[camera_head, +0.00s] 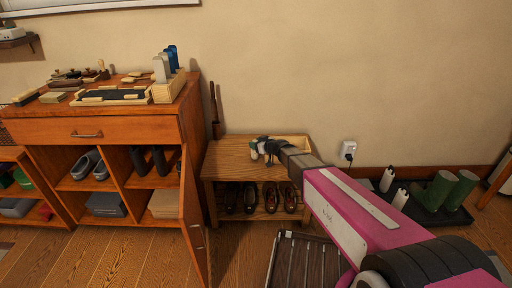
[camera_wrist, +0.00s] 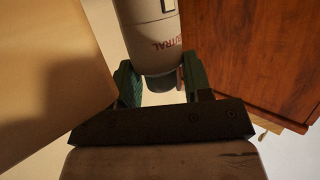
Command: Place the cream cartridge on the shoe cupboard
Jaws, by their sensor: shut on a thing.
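The cream cartridge (camera_wrist: 150,40) is a pale cylinder with red lettering and a grey end. In the wrist view it lies between the green fingertips of my gripper (camera_wrist: 160,85), which is shut on it. In the head view my gripper (camera_head: 263,149) hangs above the low wooden bench, and only a small pale bit of the cartridge shows there. The shoe cupboard (camera_head: 100,128) is the orange-brown wooden cabinet to the left of my gripper. Its reddish wood (camera_wrist: 255,55) also shows close on the right in the wrist view. The cartridge is apart from the cupboard top.
Brushes, a dark tray (camera_head: 110,96) and a wooden box (camera_head: 168,90) crowd the cupboard top. A cupboard door (camera_head: 193,210) stands open toward the front. The low bench (camera_head: 228,155) has shoes beneath it. A slatted rack (camera_head: 300,262) and a boot tray (camera_head: 428,212) are on the floor.

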